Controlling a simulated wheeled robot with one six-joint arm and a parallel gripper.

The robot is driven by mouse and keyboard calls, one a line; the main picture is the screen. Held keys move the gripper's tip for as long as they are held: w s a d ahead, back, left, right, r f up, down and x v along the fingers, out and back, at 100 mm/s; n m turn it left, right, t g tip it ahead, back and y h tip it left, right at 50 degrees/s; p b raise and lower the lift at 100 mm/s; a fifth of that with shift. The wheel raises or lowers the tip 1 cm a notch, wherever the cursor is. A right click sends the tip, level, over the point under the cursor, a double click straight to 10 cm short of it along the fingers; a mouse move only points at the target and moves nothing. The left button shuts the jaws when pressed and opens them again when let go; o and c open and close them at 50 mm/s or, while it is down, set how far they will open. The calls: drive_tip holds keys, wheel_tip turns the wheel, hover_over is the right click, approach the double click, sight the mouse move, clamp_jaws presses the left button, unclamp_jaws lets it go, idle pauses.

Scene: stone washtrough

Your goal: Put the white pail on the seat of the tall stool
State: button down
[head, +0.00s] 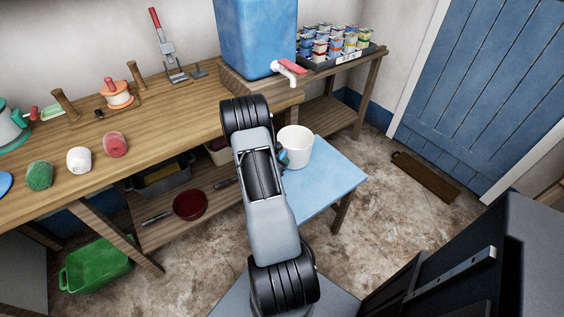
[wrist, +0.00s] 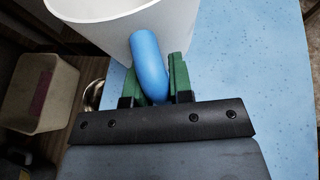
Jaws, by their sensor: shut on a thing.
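The white pail (head: 296,148) is upright at the blue seat of the tall stool (head: 335,180). I cannot tell whether its base touches the seat. In the wrist view the pail (wrist: 100,30) shows at the top left, with the blue seat (wrist: 240,70) below and to its right. My gripper (wrist: 154,75) has green fingers on either side of the pail's blue handle (wrist: 147,60) and is shut on it. In the head view my arm hides most of the gripper and part of the seat.
A wooden bench (head: 170,115) runs along the wall behind, with a blue tank (head: 255,35) and its tap (head: 286,68) above the stool. A tray of small pots (head: 335,45) stands at the back. A green tub (head: 95,268) is on the floor.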

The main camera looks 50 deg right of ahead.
drive_tip(key=shift+f+b, duration=0.5)
drive_tip(key=c, duration=0.9)
unclamp_jaws()
drive_tip(key=shift+c, duration=0.2)
drive_tip(key=p+v, duration=0.1)
drive_tip(key=v, duration=1.2)
drive_tip(key=shift+a, duration=0.4)
drive_tip(key=shift+r, duration=0.1)
